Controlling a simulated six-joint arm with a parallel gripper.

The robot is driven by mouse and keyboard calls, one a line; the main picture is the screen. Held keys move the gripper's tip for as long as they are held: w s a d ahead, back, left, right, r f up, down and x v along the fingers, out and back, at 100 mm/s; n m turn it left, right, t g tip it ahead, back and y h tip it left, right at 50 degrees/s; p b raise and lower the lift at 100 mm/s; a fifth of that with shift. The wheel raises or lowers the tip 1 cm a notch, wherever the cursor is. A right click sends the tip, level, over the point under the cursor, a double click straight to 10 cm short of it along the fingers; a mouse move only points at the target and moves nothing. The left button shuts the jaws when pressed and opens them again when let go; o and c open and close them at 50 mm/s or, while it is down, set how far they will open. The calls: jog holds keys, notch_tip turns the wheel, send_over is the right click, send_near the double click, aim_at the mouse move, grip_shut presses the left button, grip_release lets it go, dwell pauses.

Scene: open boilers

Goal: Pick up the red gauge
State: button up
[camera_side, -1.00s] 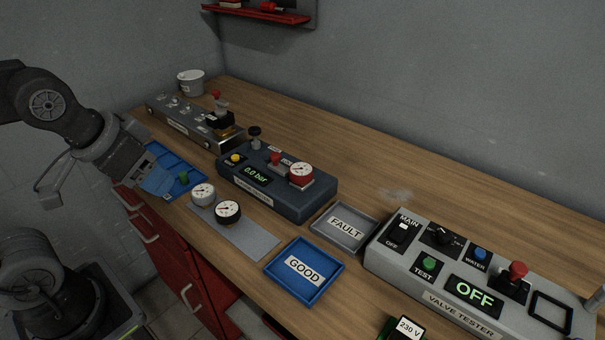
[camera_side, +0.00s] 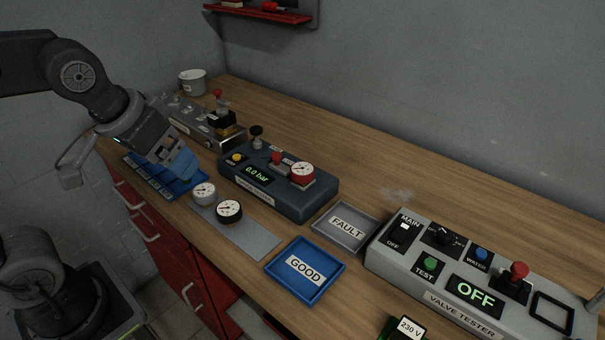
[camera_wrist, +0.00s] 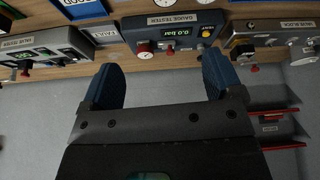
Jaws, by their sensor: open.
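The red gauge (camera_side: 302,169), with a white dial and red rim, sits on the right end of the dark gauge tester (camera_side: 275,190). In the wrist view the red gauge (camera_wrist: 145,47) shows on the tester (camera_wrist: 170,23), beyond the gap between my fingers. My gripper (camera_side: 178,168) has blue fingers and is left of the tester, above the blue compartment tray (camera_side: 195,186), clear of the gauge. In the wrist view my gripper (camera_wrist: 160,65) is open, with nothing between its fingers.
A white gauge (camera_side: 204,192) and a black-rimmed gauge (camera_side: 229,211) sit on a grey mat (camera_side: 250,241). The GOOD tray (camera_side: 305,295), FAULT tray (camera_side: 372,240) and valve tester (camera_side: 480,310) lie to the right. A valve block (camera_side: 198,128) stands behind my gripper.

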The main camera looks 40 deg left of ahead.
jog(key=w+d+r+n+g+y, duration=0.15)
jog(key=w+d+n, duration=0.25)
jog(key=w, duration=0.8)
jog(key=n+y, duration=0.2)
jog(key=n, duration=0.2)
send_near(302, 168)
jog(key=shift+g+h, duration=0.25)
jog(key=x, duration=0.2)
jog(key=a+x, duration=0.1)
jog(key=x, duration=0.2)
jog(key=shift+r, duration=0.15)
jog(key=shift+d+x, duration=0.2)
jog(key=shift+x, duration=1.05)
jog(key=shift+d+x, duration=0.2)
jog(key=shift+x, duration=1.1)
jog(key=shift+w, duration=0.15)
jog(key=shift+c, duration=0.5)
jog(key=c, duration=1)
jog(key=shift+r, duration=0.1)
